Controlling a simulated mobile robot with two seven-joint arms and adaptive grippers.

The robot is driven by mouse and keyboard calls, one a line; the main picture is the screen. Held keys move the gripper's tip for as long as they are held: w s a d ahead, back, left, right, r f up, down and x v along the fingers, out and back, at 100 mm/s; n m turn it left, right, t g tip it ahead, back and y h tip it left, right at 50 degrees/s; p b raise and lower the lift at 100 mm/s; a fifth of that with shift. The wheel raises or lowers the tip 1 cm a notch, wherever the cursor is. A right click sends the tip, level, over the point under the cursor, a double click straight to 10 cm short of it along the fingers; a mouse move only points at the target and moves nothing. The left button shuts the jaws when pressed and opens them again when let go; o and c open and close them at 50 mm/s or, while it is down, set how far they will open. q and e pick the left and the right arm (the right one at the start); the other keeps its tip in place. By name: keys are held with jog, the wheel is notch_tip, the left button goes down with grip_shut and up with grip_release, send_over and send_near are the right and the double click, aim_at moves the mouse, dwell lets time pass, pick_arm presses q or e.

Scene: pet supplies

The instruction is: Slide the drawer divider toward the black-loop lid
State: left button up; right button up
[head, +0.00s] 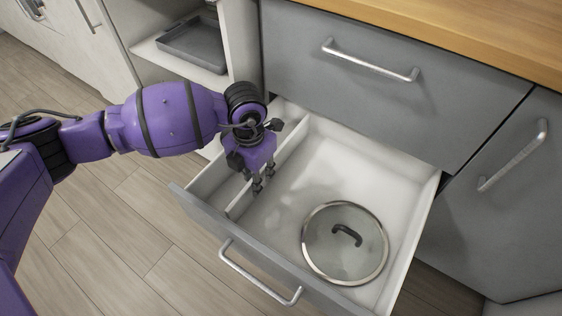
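The drawer divider (238,205) is a thin white upright panel running front to back in the left part of the open drawer (432,190). The black-loop lid (328,262) is a round glass lid with a metal rim and a black loop handle. It lies flat on the drawer floor, right of the divider and apart from it. My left gripper (262,180) points down into the drawer at the divider, with its dark fingertips low beside it. The gripper hides the middle of the divider. I cannot tell whether it touches the divider or how far the fingers are apart. My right gripper is not in view.
The drawer floor (300,187) between divider and lid is clear. The drawer's grey front with its bar handle (262,284) faces the wood floor. Above is a closed grey drawer (385,110) under a wooden counter (480,35). An open shelf at left holds a grey tray (195,45).

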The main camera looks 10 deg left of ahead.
pick_arm(q)
jog(key=shift+f, duration=0.75)
grip_shut()
